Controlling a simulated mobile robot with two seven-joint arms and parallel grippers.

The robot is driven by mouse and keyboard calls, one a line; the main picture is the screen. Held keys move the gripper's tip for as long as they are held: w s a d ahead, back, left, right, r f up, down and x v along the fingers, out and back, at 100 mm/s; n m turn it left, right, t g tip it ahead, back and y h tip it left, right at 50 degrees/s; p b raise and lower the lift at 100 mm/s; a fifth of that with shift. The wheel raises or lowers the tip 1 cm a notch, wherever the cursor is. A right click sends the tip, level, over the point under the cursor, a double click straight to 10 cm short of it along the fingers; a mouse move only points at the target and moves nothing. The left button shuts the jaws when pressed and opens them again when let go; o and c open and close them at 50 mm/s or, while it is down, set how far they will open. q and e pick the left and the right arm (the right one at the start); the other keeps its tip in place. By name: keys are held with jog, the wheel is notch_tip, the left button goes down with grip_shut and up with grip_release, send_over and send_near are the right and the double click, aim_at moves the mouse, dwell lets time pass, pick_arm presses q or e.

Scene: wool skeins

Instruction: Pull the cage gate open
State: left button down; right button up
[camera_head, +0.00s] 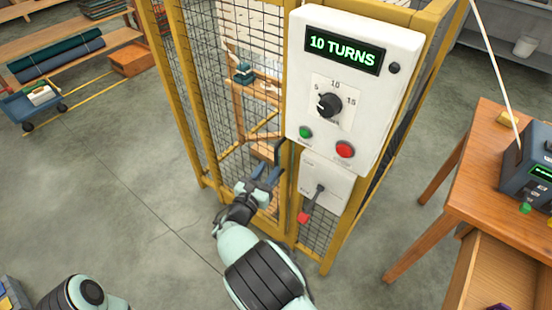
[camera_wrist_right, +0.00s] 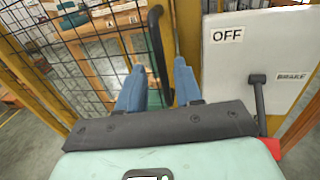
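The cage gate (camera_head: 265,222) is a yellow frame with dark wire mesh and appears closed. Its black upright handle (camera_head: 278,153) is beside the control panel's post; it also shows in the right wrist view (camera_wrist_right: 156,42). My right gripper (camera_head: 267,174) is at the handle's lower part. In the right wrist view its two blue fingers (camera_wrist_right: 156,78) are apart, with the handle's lower end between them in the picture. I cannot tell whether either finger touches it. My left gripper is out of view; only part of my left arm shows at bottom left.
A white control panel (camera_head: 400,105) reading "10 TURNS" is right of the gate. Below it is a brake box (camera_head: 335,187) with a red-tipped lever (camera_head: 305,216). A wooden table (camera_head: 465,180) stands at right. Grey floor (camera_head: 110,190) left of the cage is clear.

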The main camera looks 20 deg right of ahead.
aim_at(276, 160)
jog(key=x, duration=0.6)
jog(key=shift+w, duration=0.1)
grip_shut()
